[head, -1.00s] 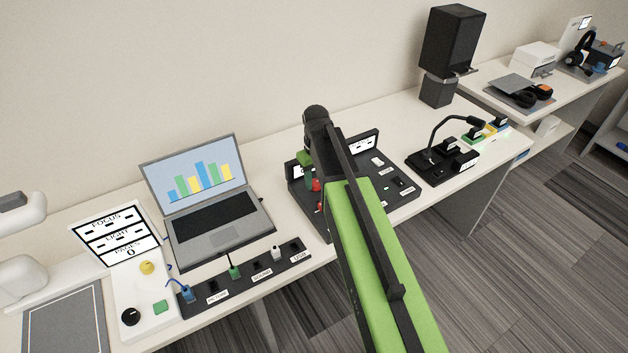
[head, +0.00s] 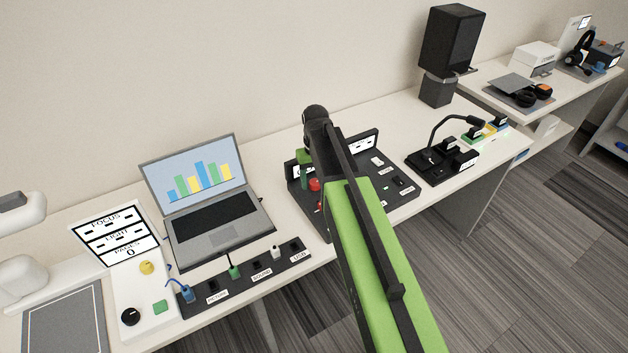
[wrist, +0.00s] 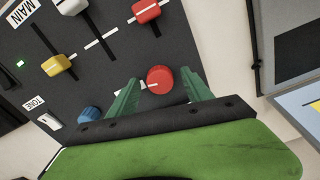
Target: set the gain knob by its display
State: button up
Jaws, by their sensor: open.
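In the wrist view a round red knob (wrist: 161,79) with a white pointer line sits on a dark mixer panel (wrist: 112,68). I see no gain label beside it. My gripper (wrist: 159,75) is open, with one green finger on each side of the red knob; I cannot tell whether they touch it. In the head view the dark panel (head: 400,208) lies right of the laptop, partly hidden by my arm. A small white display (head: 362,146) stands at its back; its text is too small to read.
The wrist view shows a red slider cap (wrist: 146,11), a yellow cap (wrist: 56,65), a white cap (wrist: 70,6) and a blue knob (wrist: 89,115) near my fingers. The laptop (head: 218,222) stands left of the panel, and a microphone base (head: 428,172) stands right.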

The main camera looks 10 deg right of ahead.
aim_at(315, 182)
notch_tip(315, 182, up, 18)
jog(key=p, duration=1.7)
jog(key=shift+f, duration=0.25)
jog(key=s+f+m+b, duration=0.1)
jog(key=s+f+b, duration=0.2)
jog(key=s, duration=1.1)
jog(key=shift+s+a+f, duration=0.25)
jog(key=shift+s+f, duration=0.05)
jog(key=shift+f, duration=0.05)
jog(key=shift+w, duration=0.15)
jog(key=shift+c, duration=0.2)
